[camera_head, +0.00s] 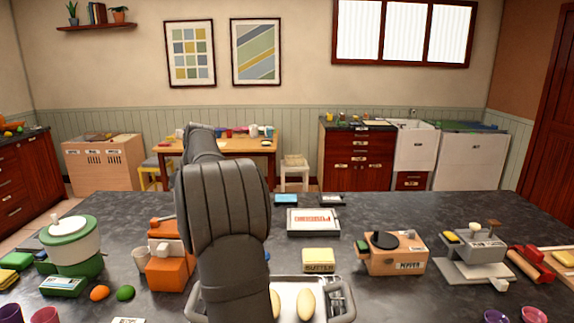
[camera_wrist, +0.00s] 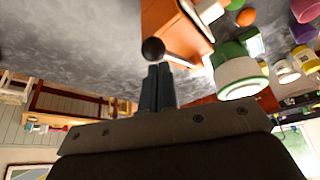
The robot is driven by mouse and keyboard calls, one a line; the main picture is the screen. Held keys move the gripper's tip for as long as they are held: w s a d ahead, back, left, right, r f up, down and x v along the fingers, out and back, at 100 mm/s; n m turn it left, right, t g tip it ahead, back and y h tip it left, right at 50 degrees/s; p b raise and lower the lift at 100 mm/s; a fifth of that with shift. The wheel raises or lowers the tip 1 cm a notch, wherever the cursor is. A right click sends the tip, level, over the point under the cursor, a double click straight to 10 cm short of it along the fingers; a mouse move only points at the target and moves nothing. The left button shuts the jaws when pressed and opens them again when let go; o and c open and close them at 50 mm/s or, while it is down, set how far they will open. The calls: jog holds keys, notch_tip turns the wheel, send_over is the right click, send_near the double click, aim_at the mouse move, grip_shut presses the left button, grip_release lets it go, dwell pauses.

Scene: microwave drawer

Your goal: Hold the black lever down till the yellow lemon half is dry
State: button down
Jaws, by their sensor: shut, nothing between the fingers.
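The orange juicer (camera_head: 168,268) stands on the dark counter just left of my arm, which covers part of it. In the wrist view its orange body (camera_wrist: 178,30) is at the top. The black lever's round knob (camera_wrist: 153,49) sits on a pale rod running toward the juicer. My gripper (camera_wrist: 159,68) is shut and empty, its fingertips right at the knob; I cannot tell whether they touch it. My arm hides the gripper in the head view. I cannot make out the yellow lemon half in either view.
A green pot with white lid (camera_head: 72,245), an orange (camera_head: 99,293) and a lime (camera_head: 125,293) stand left of the juicer. A metal tray (camera_head: 345,297) with pale oval pieces, a butter block (camera_head: 318,260) and a wooden device (camera_head: 393,253) are to the right.

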jog(key=shift+f, duration=1.3)
jog(key=shift+r, duration=0.1)
dwell(2.3)
notch_tip(320, 180, up, 10)
jog(key=shift+r, duration=0.25)
dwell(0.8)
jog(key=shift+f, duration=3.25)
